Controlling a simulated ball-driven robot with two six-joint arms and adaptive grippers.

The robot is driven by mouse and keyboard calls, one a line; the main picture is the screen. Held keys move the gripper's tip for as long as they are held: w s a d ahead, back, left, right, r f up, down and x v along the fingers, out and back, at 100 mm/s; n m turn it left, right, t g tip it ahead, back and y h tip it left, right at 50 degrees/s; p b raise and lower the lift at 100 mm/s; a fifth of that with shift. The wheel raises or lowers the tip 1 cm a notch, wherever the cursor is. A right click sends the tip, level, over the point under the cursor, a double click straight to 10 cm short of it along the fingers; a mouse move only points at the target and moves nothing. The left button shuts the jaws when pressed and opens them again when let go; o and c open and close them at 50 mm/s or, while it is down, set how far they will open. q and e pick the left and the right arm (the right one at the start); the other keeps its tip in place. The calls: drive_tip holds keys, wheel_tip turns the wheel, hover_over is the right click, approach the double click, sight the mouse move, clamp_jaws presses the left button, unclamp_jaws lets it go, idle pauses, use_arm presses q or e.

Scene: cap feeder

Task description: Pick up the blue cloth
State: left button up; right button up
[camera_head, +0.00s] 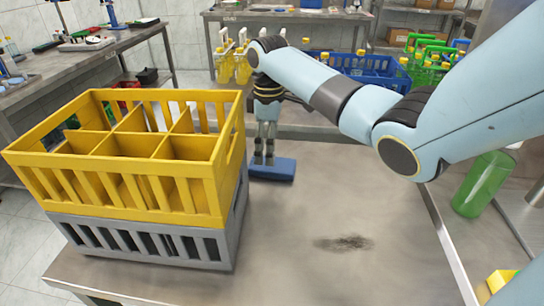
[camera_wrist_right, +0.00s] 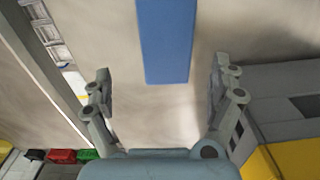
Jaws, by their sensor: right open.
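The blue cloth (camera_head: 272,169) lies folded flat on the metal table, just right of the stacked crates. In the right wrist view the cloth (camera_wrist_right: 167,38) is a long blue strip at the top centre. My right gripper (camera_head: 264,159) points down at the cloth in the head view and hides part of it. In the right wrist view the gripper (camera_wrist_right: 161,75) has its fingers wide apart, with the near end of the cloth showing between them. Whether the fingertips touch the cloth cannot be told. My left gripper is out of view.
A yellow divided crate (camera_head: 190,213) sits on a grey crate (camera_head: 227,250), close left of my right gripper. A dark smudge (camera_head: 344,243) marks the otherwise clear table. A green bottle (camera_head: 484,183) stands at right. A blue crate (camera_head: 365,68) is behind.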

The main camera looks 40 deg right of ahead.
drive_tip(key=f, duration=0.5)
drive_tip(key=shift+s+a+f, duration=0.15)
drive_tip(key=shift+a, duration=0.2)
drive_tip(key=c, duration=1.1)
drive_tip(key=shift+r, duration=0.2)
drive_tip(key=shift+r, duration=0.3)
drive_tip(key=r, duration=0.2)
drive_tip(key=s+r, duration=0.1)
drive_tip(key=r, duration=0.1)
drive_tip(key=shift+p, duration=0.35)
drive_tip(key=s+r+p, duration=0.1)
drive_tip(key=s+r, duration=0.5)
drive_tip(key=s, duration=0.4)
drive_tip(key=shift+s+p, duration=0.3)
drive_tip(key=shift+s, duration=0.05)
